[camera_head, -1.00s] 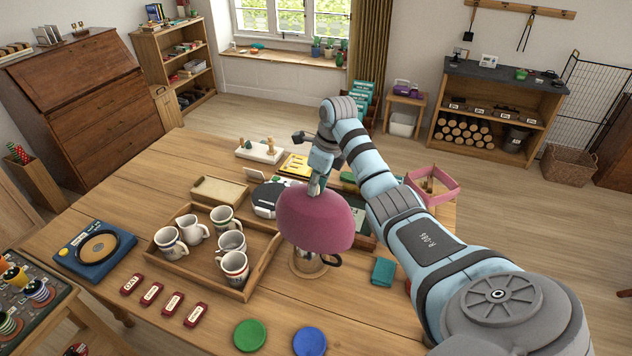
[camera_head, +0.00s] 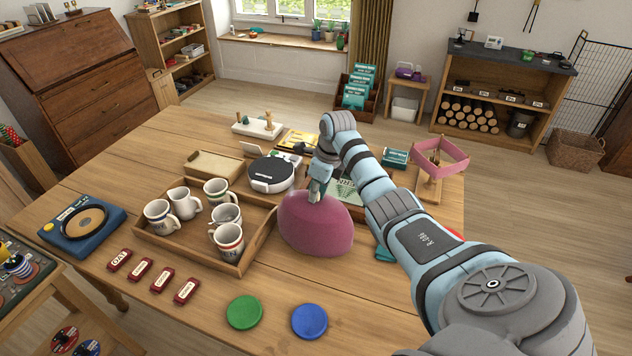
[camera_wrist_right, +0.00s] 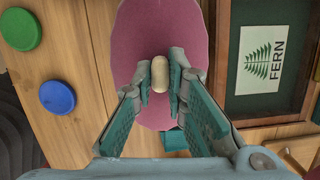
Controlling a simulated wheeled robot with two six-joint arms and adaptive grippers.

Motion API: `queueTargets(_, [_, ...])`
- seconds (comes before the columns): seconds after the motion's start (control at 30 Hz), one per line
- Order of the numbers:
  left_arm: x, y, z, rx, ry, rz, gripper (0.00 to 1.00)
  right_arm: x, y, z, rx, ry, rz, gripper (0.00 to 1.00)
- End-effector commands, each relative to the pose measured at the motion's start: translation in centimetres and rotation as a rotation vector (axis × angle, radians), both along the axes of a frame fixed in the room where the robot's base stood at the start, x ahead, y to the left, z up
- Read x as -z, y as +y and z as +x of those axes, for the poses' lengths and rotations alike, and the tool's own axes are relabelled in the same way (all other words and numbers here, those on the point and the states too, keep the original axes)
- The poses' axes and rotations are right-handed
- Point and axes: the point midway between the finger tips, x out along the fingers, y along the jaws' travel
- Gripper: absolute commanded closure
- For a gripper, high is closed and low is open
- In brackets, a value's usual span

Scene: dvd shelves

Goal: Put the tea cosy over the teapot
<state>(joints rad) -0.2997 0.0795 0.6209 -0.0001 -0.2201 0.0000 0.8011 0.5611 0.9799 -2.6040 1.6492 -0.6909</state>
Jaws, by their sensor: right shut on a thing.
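The tea cosy (camera_head: 316,228) is a plum-pink dome, upright, low over the table just right of the mug tray. My right gripper (camera_head: 317,193) is above it, shut on the pale knob at its top. In the right wrist view the knob (camera_wrist_right: 160,73) sits between the two fingertips, with the pink cosy (camera_wrist_right: 135,40) below. No part of the teapot shows now; the cosy hides the spot where it stood. I cannot tell whether the cosy's rim touches the table. My left gripper is not in view.
A wooden tray (camera_head: 190,251) with several mugs stands close left of the cosy. Green (camera_head: 244,312) and blue (camera_head: 310,321) discs lie in front. A framed FERN card (camera_head: 346,190), a pink box (camera_head: 440,158) and a white round device (camera_head: 271,173) are behind. The table's front middle is mostly clear.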

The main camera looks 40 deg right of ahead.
Motion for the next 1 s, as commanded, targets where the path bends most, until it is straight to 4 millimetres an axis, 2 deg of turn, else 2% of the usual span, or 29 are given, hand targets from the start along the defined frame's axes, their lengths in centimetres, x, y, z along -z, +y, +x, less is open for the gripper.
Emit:
queueTargets(0.03, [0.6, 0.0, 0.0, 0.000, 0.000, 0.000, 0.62, 0.7, 0.0, 0.0, 0.000, 0.000, 0.000, 1.00])
queueTargets(0.13, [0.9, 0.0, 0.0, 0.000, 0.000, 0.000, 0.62, 1.1, 0.0, 0.0, -0.001, -0.001, 0.000, 1.00])
queueTargets(0.43, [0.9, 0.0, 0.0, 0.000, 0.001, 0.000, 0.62, 1.1, 0.0, 0.0, -0.001, -0.001, 0.000, 1.00])
queueTargets(0.47, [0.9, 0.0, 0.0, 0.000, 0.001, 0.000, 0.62, 1.1, 0.0, 0.0, -0.001, -0.001, -0.001, 0.84])
queueTargets(0.6, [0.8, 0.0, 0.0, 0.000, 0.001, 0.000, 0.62, 1.1, 0.0, 0.0, 0.000, -0.001, 0.000, 0.64])
queueTargets(0.87, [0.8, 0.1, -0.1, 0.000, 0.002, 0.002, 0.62, 1.1, 0.0, 0.0, 0.000, 0.000, 0.000, 0.64])
queueTargets(1.0, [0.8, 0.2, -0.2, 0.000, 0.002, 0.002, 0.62, -0.2, -0.2, -0.2, 0.000, -0.004, -0.001, 0.64])
